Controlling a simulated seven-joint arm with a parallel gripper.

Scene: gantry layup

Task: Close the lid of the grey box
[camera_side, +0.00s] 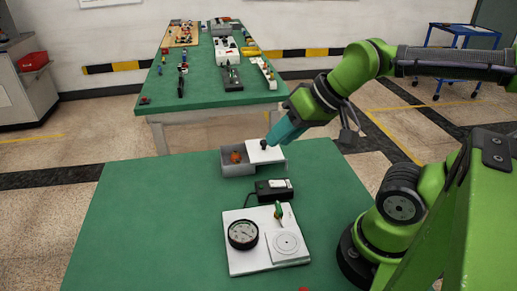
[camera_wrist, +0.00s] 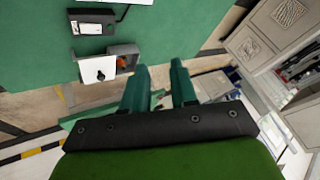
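The grey box (camera_side: 236,168) sits near the far edge of the green table, with an orange object (camera_side: 236,157) inside its left part. Its white sliding lid (camera_side: 262,157) with a dark knob (camera_side: 263,144) covers the right part and sticks out to the right, so the left part is uncovered. In the wrist view the box (camera_wrist: 124,50) and lid (camera_wrist: 97,71) show at upper left, the knob (camera_wrist: 101,76) facing up. My gripper (camera_wrist: 160,72) is open and empty there, its teal fingers apart and to the right of the box. In the side view my gripper (camera_side: 271,142) overlaps the knob's right side; contact is not clear.
In front of the box stand a black device with a white switch (camera_side: 280,184) and a white board (camera_side: 236,262) with a gauge (camera_side: 243,234), green handle (camera_side: 279,210) and square plate (camera_side: 286,245). The left of the table (camera_side: 140,220) is clear. Another cluttered table (camera_side: 200,98) stands behind.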

